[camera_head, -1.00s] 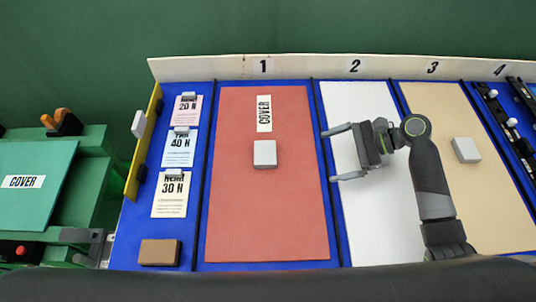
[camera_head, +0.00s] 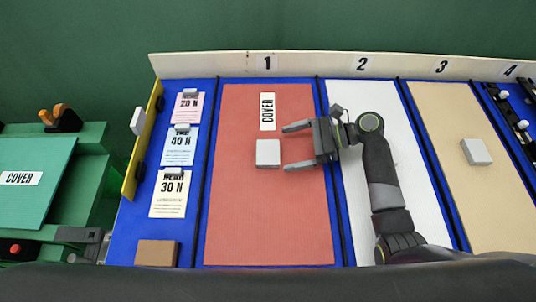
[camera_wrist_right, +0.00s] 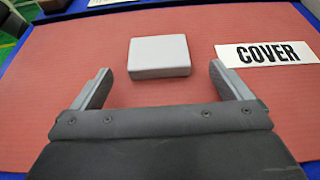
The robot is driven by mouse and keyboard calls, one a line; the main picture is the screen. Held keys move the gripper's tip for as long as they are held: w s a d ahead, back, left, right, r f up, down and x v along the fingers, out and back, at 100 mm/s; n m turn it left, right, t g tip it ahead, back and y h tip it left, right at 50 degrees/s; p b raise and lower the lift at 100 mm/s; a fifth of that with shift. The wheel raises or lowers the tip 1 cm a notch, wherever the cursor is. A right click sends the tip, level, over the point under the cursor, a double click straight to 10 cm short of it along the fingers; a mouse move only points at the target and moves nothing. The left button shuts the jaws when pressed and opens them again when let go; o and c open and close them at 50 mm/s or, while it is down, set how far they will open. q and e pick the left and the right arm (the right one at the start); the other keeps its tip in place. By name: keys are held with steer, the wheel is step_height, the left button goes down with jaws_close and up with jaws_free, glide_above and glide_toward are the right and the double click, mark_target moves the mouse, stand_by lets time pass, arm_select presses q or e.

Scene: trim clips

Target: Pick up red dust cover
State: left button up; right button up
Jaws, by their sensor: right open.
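The red dust cover (camera_head: 270,215) is a flat red panel lying in slot 1, with a white COVER label (camera_head: 267,111) and a light grey block-shaped handle (camera_head: 268,153) on it. My right gripper (camera_head: 284,147) is open and empty above the right part of the red cover, its fingers pointing left at the grey handle. In the right wrist view the handle (camera_wrist_right: 159,57) lies just beyond and between the open fingertips (camera_wrist_right: 160,78), apart from them.
A white panel (camera_head: 415,215) fills slot 2 and a tan cover (camera_head: 462,130) with a grey block fills slot 3. Tags (camera_head: 179,145) hang left of the red cover, above a brown block (camera_head: 157,253). A green COVER panel (camera_head: 30,180) lies far left.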

mark_target(270, 151)
steer(key=shift+a+f, duration=0.1)
steer(key=shift+a, duration=0.5)
steer(key=x, duration=0.4)
steer(key=shift+s+a, duration=0.1)
steer(key=shift+a, duration=0.1)
steer(key=c, duration=1.3)
steer(key=shift+o, duration=0.2)
steer(key=shift+p, duration=0.3)
